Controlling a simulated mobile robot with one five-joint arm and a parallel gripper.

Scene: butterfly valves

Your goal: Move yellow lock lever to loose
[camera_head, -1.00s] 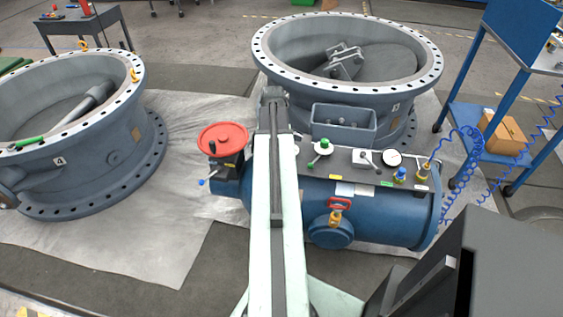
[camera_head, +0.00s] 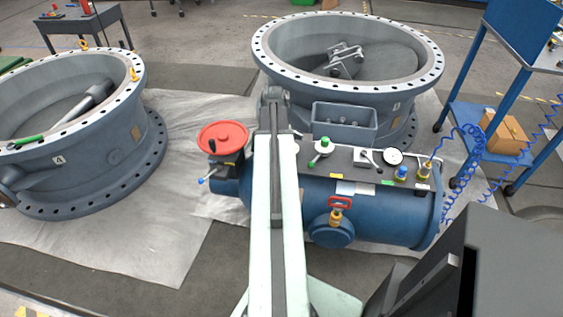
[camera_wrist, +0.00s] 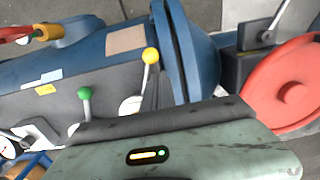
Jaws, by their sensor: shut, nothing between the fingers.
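The yellow-knobbed lock lever (camera_wrist: 150,56) stands on the dark panel of a blue tank in the wrist view, its stem running down to a pale round base. In the head view my arm covers that spot, and the lever cannot be made out. A green-knobbed lever (camera_wrist: 85,94) stands left of it in the wrist view and also shows in the head view (camera_head: 325,143). My gripper (camera_wrist: 175,145) shows as a pale green body along the bottom of the wrist view, below the yellow lever and apart from its knob. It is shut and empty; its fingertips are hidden.
A red handwheel (camera_head: 223,137) sits at the tank's left end, with a blue-tipped lever (camera_head: 201,181) below it. A red-handled valve (camera_head: 340,203) is on the tank's front. Large grey valve bodies (camera_head: 350,90) stand behind and left. A blue cart (camera_head: 500,125) is at right.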

